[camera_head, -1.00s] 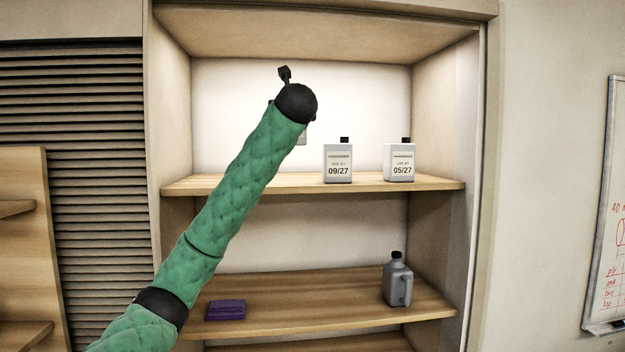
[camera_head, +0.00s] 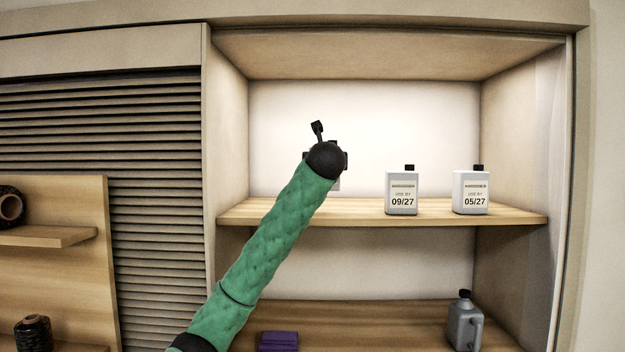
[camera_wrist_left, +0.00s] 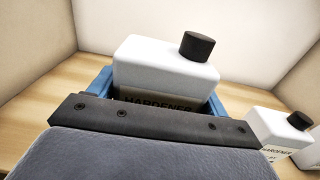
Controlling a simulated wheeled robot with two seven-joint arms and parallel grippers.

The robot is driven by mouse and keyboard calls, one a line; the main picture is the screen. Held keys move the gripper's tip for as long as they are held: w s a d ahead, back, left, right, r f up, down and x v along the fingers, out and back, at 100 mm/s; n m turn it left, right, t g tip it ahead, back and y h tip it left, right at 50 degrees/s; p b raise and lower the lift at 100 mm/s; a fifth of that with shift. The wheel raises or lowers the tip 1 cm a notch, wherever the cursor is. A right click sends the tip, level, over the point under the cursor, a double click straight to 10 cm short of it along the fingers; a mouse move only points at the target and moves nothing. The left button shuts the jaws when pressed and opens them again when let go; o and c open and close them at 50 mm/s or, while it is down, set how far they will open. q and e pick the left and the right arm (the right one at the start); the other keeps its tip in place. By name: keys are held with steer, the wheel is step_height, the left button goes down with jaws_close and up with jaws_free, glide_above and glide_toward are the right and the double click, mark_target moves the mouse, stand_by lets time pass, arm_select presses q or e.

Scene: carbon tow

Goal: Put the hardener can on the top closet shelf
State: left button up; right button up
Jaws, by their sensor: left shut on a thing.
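The hardener can (camera_wrist_left: 165,72) is white with a black cap and a HARDENER label. It sits between the blue-edged jaws of my left gripper (camera_wrist_left: 160,95), which is shut on it. In the head view my left gripper (camera_head: 326,165) is in front of the top closet shelf (camera_head: 270,212), and my wrist hides most of the can. Whether the can touches the shelf cannot be told. Two similar white cans stand upright on that shelf to the right, one marked 09/27 (camera_head: 402,192) and one marked 05/27 (camera_head: 471,193). My right gripper is not in view.
The lower shelf (camera_head: 370,320) holds a grey jug (camera_head: 465,325) and a purple folded item (camera_head: 279,340). The top shelf is clear left of my gripper. A wooden rack (camera_head: 80,270) with dark spools stands at the left, beside louvred panels.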

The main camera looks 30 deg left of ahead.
arm_select(q)
steer(key=shift+s+a+f+p, duration=0.15)
steer(key=shift+a+f+p, duration=0.1)
steer(key=shift+a, duration=0.25)
steer(key=shift+s+a+f+p, duration=0.15)
steer(key=shift+a+p, duration=0.1)
steer(key=shift+a, duration=0.2)
steer(key=shift+a+f+p, duration=0.2)
steer(key=shift+a+f, duration=0.1)
steer(key=shift+a, duration=0.2)
steer(key=shift+a+f+p, duration=0.2)
steer(key=shift+a+f, duration=0.05)
steer(key=shift+a, duration=0.2)
steer(key=shift+w+a+f, duration=0.1)
steer(key=shift+a+f, duration=0.15)
steer(key=shift+a, duration=0.05)
steer(key=shift+d+f, duration=0.1)
steer(key=shift+f, duration=0.15)
steer(key=shift+d+f+p, duration=0.1)
steer(key=shift+f+p, duration=0.6)
steer(key=shift+p, duration=0.15)
steer(key=shift+f+p, duration=0.45)
steer(key=shift+f, duration=0.55)
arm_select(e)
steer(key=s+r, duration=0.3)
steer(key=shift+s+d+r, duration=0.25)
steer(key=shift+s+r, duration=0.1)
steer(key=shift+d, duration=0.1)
